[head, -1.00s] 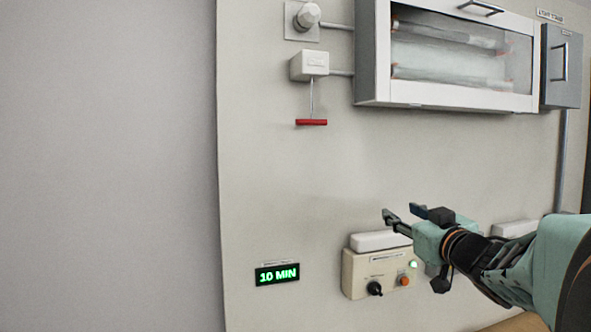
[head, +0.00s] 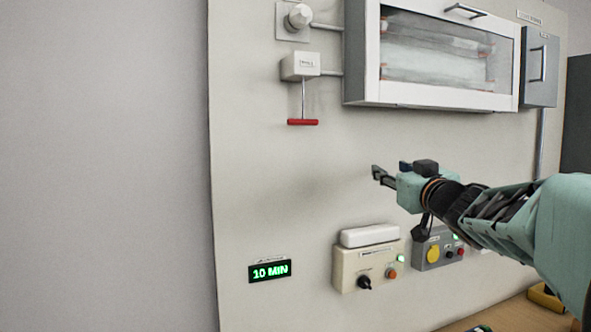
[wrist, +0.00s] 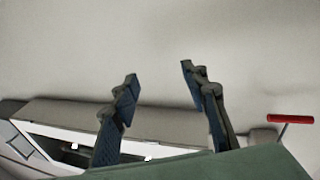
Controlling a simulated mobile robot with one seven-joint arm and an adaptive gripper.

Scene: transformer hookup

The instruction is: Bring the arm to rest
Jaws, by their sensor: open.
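My gripper (head: 389,172) is raised in front of the wall panel, above the beige control box (head: 366,267) and below the glass-fronted cabinet (head: 440,101). In the wrist view my gripper (wrist: 160,82) shows two fingers spread apart with nothing between them. The cabinet (wrist: 150,113) shows behind the fingers there, and the red pull handle (wrist: 292,119) is to their right. My arm reaches in from the right side of the head view.
The red pull handle (head: 303,122) hangs from a white box (head: 300,66) at upper left. A grey box with a yellow button (head: 432,254) sits right of the beige box. A green display (head: 270,271) reads 10 MIN. A wooden bench (head: 500,315) lies at lower right.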

